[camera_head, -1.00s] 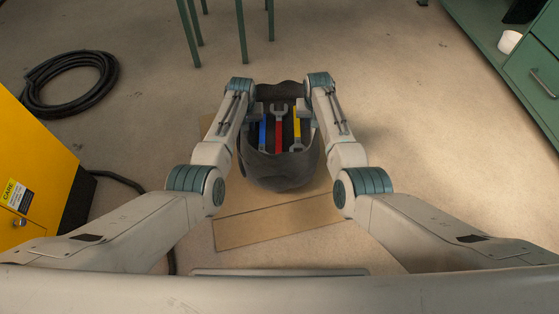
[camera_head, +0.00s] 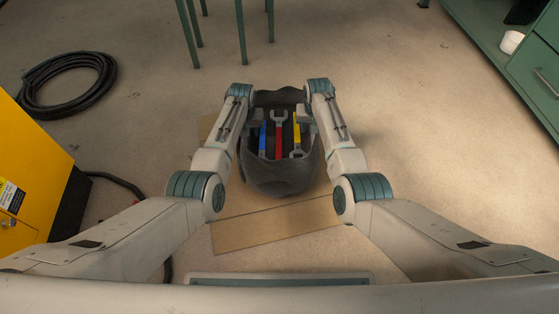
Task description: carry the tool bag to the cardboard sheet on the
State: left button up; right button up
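The dark grey tool bag (camera_head: 282,179) hangs between my two arms, upright, with blue-, red- and yellow-handled tools showing in its open top. My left gripper (camera_head: 254,116) is at the bag's left rim and my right gripper (camera_head: 305,116) at its right rim. Both appear shut on the bag, though their fingertips are largely hidden. The brown cardboard sheet (camera_head: 270,227) lies on the floor beneath and in front of the bag, partly covered by it. I cannot tell whether the bag's bottom touches the sheet.
A yellow cabinet (camera_head: 30,165) stands at left, with a coiled black hose (camera_head: 66,85) behind it and a cable on the floor. Green legs (camera_head: 240,35) stand at the back. A green drawer unit (camera_head: 535,75) is at right. Floor between is clear.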

pick_arm(q)
jog(key=r, duration=0.3)
jog(key=s+r, duration=0.1)
jog(key=r, duration=0.7)
jog(key=shift+s, duration=0.3)
jog(key=shift+s+r, duration=0.1)
jog(key=shift+r, duration=0.3)
pick_arm(e)
jog(key=shift+r, duration=0.15)
jog(key=r, duration=0.4)
jog(key=s+r, duration=0.1)
jog(key=r, duration=0.2)
jog(key=s+r, duration=0.1)
jog(key=r, duration=0.3)
jog(key=shift+r, duration=0.3)
